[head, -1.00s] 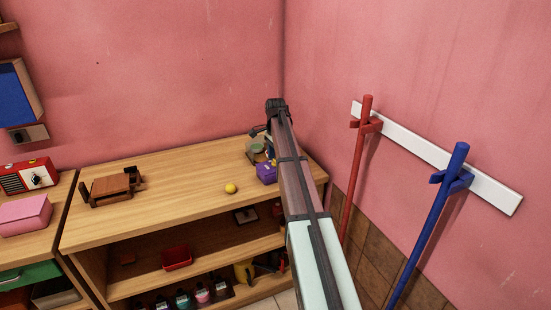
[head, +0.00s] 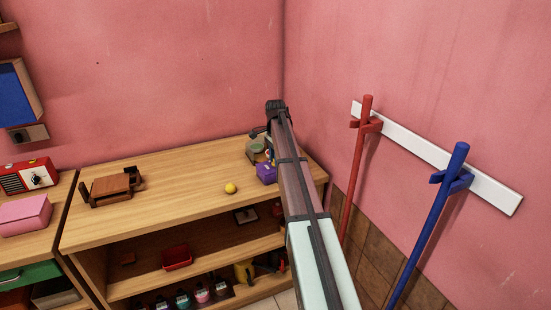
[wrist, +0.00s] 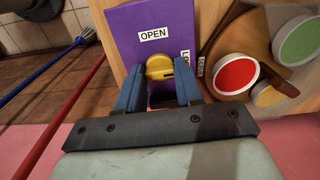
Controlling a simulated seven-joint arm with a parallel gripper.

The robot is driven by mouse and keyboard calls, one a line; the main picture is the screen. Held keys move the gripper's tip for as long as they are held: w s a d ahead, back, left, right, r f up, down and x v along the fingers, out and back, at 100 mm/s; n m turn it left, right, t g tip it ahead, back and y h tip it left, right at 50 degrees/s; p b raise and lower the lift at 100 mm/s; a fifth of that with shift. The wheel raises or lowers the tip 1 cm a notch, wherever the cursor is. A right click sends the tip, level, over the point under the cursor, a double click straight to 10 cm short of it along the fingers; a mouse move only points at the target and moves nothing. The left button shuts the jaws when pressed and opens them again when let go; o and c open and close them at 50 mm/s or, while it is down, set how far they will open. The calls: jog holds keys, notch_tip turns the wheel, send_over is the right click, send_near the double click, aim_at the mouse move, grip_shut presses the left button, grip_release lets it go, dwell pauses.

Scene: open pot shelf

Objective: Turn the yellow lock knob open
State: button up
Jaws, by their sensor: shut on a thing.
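The yellow lock knob (wrist: 159,66) is on the face of a purple box (wrist: 122,30) in the wrist view. A white OPEN label (wrist: 154,34) is above the knob, and a sideways label starting with "LO" (wrist: 186,58) is to its right, partly hidden by a finger. A small dark notch shows at the knob's lower right. My gripper (wrist: 159,80) has its blue fingers on either side of the knob, shut on it. In the head view the purple box (head: 266,173) stands at the right end of the shelf top; my arm hides the knob and fingers.
A red round object (wrist: 236,74) and a green one (wrist: 301,42) are right of the box in the wrist view. A yellow ball (head: 231,188) lies on the shelf top (head: 185,205). Red (head: 358,160) and blue (head: 430,220) poles hang on the right wall.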

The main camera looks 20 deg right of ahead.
jog(key=shift+n, duration=0.3)
jog(key=n, duration=0.3)
jog(key=shift+n, duration=0.4)
jog(key=n, duration=0.4)
jog(key=shift+n, duration=0.3)
jog(key=n, duration=0.8)
jog(key=shift+n, duration=0.6)
jog(key=o, duration=1.1)
jog(key=shift+c, duration=0.2)
